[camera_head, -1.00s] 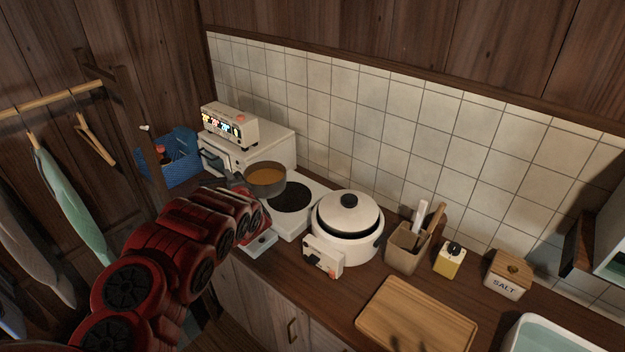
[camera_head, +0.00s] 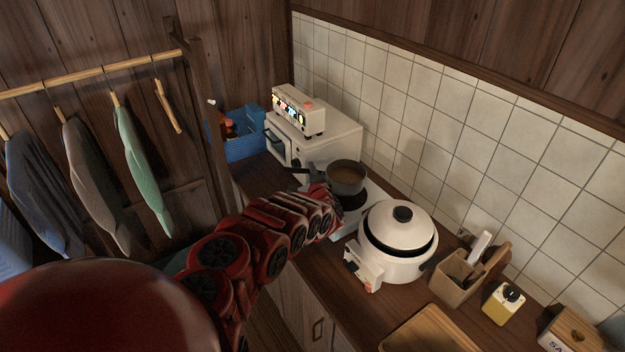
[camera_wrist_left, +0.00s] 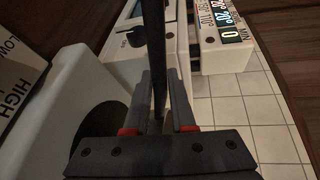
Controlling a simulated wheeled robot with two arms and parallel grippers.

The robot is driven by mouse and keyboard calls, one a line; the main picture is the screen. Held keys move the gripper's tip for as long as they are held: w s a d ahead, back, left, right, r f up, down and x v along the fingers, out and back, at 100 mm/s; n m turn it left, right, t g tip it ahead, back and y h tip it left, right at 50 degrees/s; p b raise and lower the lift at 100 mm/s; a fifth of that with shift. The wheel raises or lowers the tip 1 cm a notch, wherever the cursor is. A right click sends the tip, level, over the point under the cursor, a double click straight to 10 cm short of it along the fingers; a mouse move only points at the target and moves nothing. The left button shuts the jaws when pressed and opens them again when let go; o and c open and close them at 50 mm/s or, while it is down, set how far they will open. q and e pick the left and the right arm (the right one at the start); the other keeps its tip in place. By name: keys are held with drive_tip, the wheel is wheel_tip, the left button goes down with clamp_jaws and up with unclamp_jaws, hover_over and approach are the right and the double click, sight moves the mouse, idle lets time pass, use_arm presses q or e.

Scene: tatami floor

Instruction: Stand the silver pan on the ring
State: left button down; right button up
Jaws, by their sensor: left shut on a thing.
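The silver pan (camera_head: 347,182), grey with brown content, is upright at the stove in the head view. The dark ring (camera_head: 352,202) on the white stove shows partly below it. The pan covers much of the ring; I cannot tell whether they touch. My left gripper (camera_head: 316,182) is at the pan's handle, left of the bowl. In the left wrist view, its fingers are shut on the dark handle (camera_wrist_left: 158,45). Part of the ring (camera_wrist_left: 98,122) shows beside the fingers there. My right gripper is not in view.
A white lidded cooker (camera_head: 398,235) stands just right of the stove. A white oven (camera_head: 335,140) with a display box (camera_head: 298,110) on top stands behind the pan. A blue basket (camera_head: 243,140) is at the back left. Tiled wall bounds the right.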

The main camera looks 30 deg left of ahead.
use_arm(q)
wheel_tip(320, 180, down, 3)
drive_tip(key=shift+r, duration=0.2)
drive_tip(key=shift+a+f, duration=0.1)
drive_tip(key=shift+f, duration=0.3)
drive_tip(key=c, duration=0.8)
unclamp_jaws()
drive_tip(key=shift+o, duration=0.2)
